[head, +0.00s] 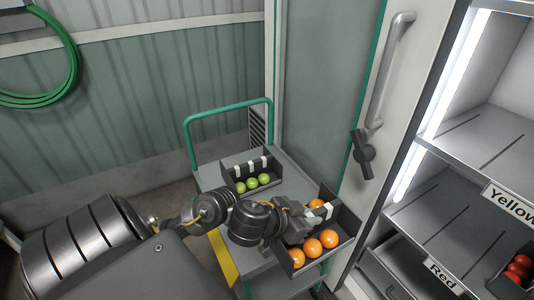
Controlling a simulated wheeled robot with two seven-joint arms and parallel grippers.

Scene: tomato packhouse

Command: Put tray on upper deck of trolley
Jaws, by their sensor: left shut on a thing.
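The trolley has a green push handle (228,109) and a grey upper deck (212,177). A dark tray with green tomatoes (252,181) sits at the back of the deck. My left gripper (312,217) is shut on a dark tray with orange tomatoes (342,232), at its inner side near a white strip. This tray is over the front right part of the deck, its right end reaching towards the cabinet door. I cannot tell whether it touches the deck. My left arm hides part of the deck. My right gripper is not in view.
A tall door with a long handle (391,68) stands just right of the trolley. Lit shelves with a Yellow label (509,198) and a Red label (444,277) are at the right; red tomatoes (520,267) lie there. A green hose hangs on the left wall.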

